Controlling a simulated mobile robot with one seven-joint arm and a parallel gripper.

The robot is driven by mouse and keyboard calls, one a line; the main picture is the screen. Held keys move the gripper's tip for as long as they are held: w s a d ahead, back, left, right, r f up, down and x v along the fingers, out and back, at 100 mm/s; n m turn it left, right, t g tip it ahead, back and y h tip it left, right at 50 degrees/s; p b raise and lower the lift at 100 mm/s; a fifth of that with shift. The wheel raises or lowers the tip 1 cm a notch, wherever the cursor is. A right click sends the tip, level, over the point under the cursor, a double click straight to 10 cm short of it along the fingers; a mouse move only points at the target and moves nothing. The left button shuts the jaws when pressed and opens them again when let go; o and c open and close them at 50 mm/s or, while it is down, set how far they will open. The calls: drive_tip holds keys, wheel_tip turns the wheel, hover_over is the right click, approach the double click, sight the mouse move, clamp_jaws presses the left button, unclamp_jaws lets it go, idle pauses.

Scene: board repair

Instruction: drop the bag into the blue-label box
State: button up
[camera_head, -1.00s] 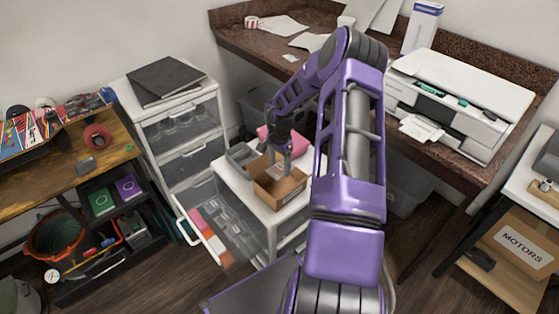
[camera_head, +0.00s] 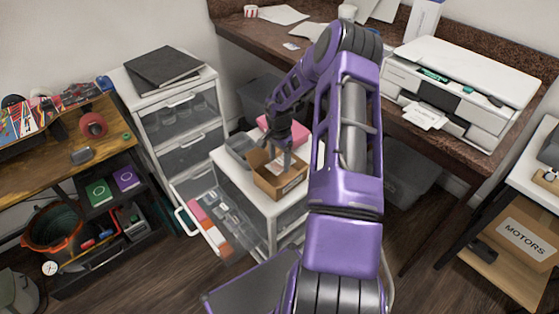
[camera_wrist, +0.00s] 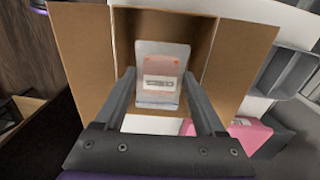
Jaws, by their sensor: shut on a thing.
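A small clear bag (camera_wrist: 160,75) with an orange-pink tint and a pale printed strip is between my gripper's two fingers (camera_wrist: 159,75) in the wrist view. My gripper is shut on it. The bag is over the opening of an open cardboard box (camera_wrist: 85,50), whose flaps stand out to the sides; I cannot tell how deep it hangs. In the head view my gripper (camera_head: 288,152) points down at this cardboard box (camera_head: 280,181), which sits on a low white drawer unit. A small dark mark shows on the box front. No blue label is readable.
A pink item (camera_head: 291,131) and a grey bin (camera_head: 240,147) sit beside the box. A drawer (camera_head: 205,222) stands open below. A printer (camera_head: 462,90) is on the desk to the right. A MOTORS box (camera_head: 520,238) stands on the far-right shelf.

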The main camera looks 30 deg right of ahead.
drive_tip(key=o, duration=1.3)
wheel_tip(320, 180, up, 17)
drive_tip(key=p, duration=0.2)
drive_tip(key=shift+r+p, duration=0.2)
drive_tip(key=shift+p, duration=0.15)
